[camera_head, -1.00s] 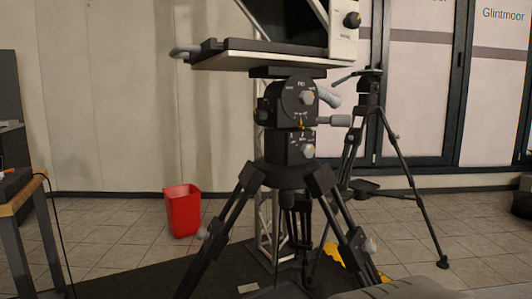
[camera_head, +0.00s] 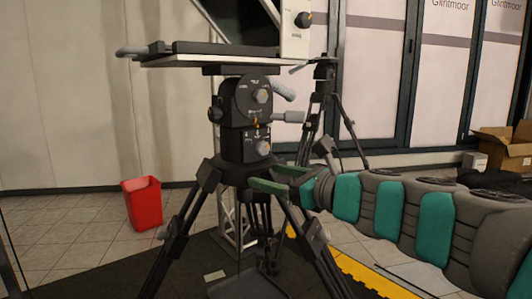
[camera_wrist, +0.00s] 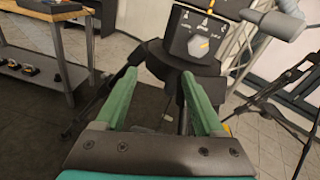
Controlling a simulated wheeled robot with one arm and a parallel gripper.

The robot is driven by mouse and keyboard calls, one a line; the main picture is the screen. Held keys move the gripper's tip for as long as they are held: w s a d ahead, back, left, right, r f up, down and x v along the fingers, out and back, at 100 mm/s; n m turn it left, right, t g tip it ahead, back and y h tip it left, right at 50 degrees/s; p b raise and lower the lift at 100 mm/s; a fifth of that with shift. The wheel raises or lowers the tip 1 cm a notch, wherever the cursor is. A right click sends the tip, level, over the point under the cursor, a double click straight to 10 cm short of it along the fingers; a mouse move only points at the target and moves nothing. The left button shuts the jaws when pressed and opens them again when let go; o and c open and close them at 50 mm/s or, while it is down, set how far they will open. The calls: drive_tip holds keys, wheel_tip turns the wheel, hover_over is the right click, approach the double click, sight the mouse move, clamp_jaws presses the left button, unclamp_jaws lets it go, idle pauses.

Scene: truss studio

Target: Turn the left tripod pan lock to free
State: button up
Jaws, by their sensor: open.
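The left tripod (camera_head: 236,172) stands large and near, with a black head (camera_head: 243,115). A grey round knob (camera_head: 263,147) with small white marks sits on the head's lower block; I take it as the pan lock. A similar knob (camera_head: 262,97) sits higher up. The wrist view shows the lower block (camera_wrist: 182,24) and its knob (camera_wrist: 198,46) at top centre. Which mark the knob points at is too small to tell. My gripper (camera_head: 266,177), with green fingers, is open and empty, just below the lower knob in the head view. It also shows in the wrist view (camera_wrist: 160,76).
A grey handle (camera_head: 288,117) sticks out right of the head. A second tripod (camera_head: 325,100) stands behind to the right. A red bin (camera_head: 142,205) is on the floor at left. The wrist view shows a workbench (camera_wrist: 45,75) at left. Cardboard boxes (camera_head: 503,150) lie far right.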

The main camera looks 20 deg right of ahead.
sight(265, 150)
drive_tip(key=d+r+m+t+h, duration=0.1)
drive_tip(key=d+r+m+t, duration=0.15)
drive_tip(key=d, duration=0.25)
drive_tip(key=shift+m+g, duration=0.25)
drive_tip(key=shift+g, duration=0.2)
drive_tip(key=x, duration=0.6)
drive_tip(key=shift+a+r, duration=0.15)
drive_tip(key=shift+a, duration=0.15)
drive_tip(key=shift+x, duration=0.85)
drive_tip(key=shift+d, duration=0.1)
clamp_jaws()
